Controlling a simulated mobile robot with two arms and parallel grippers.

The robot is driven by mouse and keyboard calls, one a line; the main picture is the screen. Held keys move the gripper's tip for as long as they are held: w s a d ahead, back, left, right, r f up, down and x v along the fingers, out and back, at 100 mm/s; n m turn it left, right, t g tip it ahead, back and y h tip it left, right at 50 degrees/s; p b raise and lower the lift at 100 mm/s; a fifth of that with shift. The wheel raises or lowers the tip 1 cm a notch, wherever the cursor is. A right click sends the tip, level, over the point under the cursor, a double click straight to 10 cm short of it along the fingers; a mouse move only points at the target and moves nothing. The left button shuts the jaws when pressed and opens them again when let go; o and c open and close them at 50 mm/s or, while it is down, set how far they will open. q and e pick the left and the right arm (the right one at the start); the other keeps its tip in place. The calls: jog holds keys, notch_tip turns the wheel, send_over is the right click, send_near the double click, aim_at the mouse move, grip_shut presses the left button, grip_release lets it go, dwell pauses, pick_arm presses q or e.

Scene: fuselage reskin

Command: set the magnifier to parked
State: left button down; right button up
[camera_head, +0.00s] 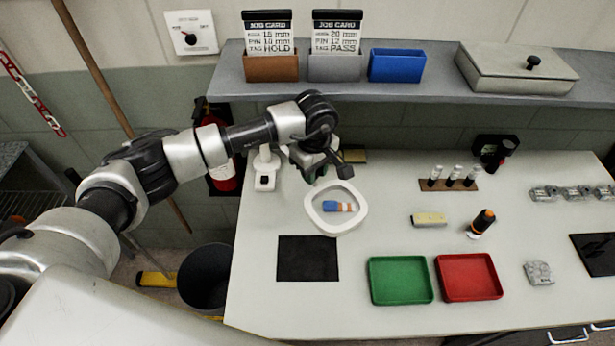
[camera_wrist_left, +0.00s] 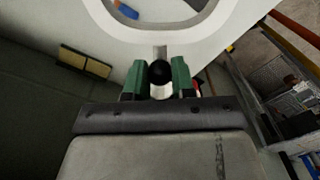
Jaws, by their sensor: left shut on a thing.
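The magnifier (camera_head: 361,206) is a white rounded ring on an arm, hanging over the left part of the table. A white stand (camera_head: 265,168) is behind it to the left, and I cannot see clearly how the two join. The ring also shows at the top of the left wrist view (camera_wrist_left: 115,25). My left gripper (camera_head: 328,168) is at the back edge of the ring. In the wrist view its green fingers (camera_wrist_left: 160,82) are shut around a black round knob (camera_wrist_left: 160,72) on the magnifier. My right gripper is out of view.
A blue, orange and white piece (camera_head: 338,206) shows inside the ring. A black mat (camera_head: 308,259), a green tray (camera_head: 400,280) and a red tray (camera_head: 469,277) lie in front. The grey shelf (camera_head: 420,92) with job cards (camera_head: 337,32) overhangs the back.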

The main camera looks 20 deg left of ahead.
pick_arm(q)
jog(key=c, duration=0.9)
grip_release()
notch_tip(320, 180, up, 9)
jog(key=b, duration=0.3)
jog(key=shift+r, duration=0.15)
jog(key=shift+r+b, duration=0.35)
jog(key=shift+r, duration=0.45)
